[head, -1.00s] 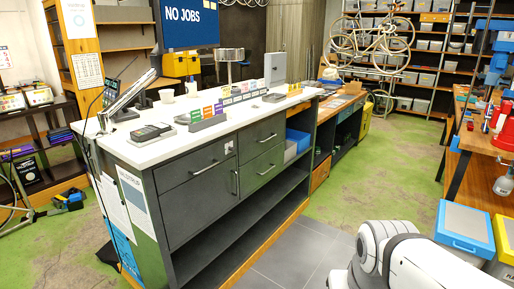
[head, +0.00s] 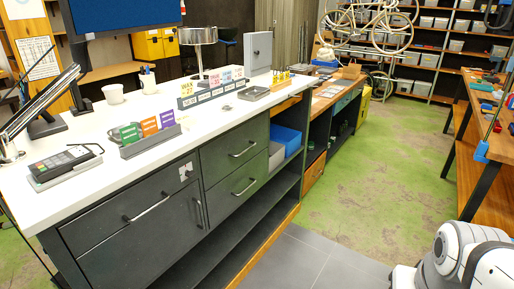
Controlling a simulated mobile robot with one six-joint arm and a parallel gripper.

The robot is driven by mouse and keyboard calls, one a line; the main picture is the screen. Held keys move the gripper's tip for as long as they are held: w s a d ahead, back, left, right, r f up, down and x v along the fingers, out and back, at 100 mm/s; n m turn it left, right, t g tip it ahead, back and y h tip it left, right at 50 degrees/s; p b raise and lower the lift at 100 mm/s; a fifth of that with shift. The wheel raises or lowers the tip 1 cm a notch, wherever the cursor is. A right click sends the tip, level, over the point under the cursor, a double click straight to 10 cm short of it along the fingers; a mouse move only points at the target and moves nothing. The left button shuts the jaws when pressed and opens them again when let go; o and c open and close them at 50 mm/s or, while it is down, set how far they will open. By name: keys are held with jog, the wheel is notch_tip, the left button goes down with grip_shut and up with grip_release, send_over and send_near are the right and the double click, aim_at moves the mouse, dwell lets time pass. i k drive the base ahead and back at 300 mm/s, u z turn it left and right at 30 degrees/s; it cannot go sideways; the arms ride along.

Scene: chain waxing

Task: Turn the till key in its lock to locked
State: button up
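The dark grey counter (head: 85,235) with a white top stands at the left and centre. Its wide upper left drawer (head: 130,207) is shut and has a bar handle. A small pale plate (head: 186,172) with a dark mark sits at that drawer's upper right corner. It may be the till lock with its key, but it is too small to tell, and I cannot read which way a key is turned. My gripper is out of view; only a white part of my arm shows at the bottom right, well apart from the counter.
A card terminal (head: 65,163), a rack of coloured cards (head: 150,140) and a cup (head: 113,94) stand on the countertop. Clear grey floor tiles (head: 290,255) lie before the counter. A wooden workbench (head: 485,140) stands at the right.

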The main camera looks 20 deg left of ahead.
aim_at(188, 175)
jog(key=u, duration=0.2)
jog(key=i, duration=0.75)
jog(key=u, duration=0.5)
jog(key=k, duration=0.75)
jog(key=u, duration=0.2)
jog(key=i, duration=0.75)
jog(key=z, duration=0.05)
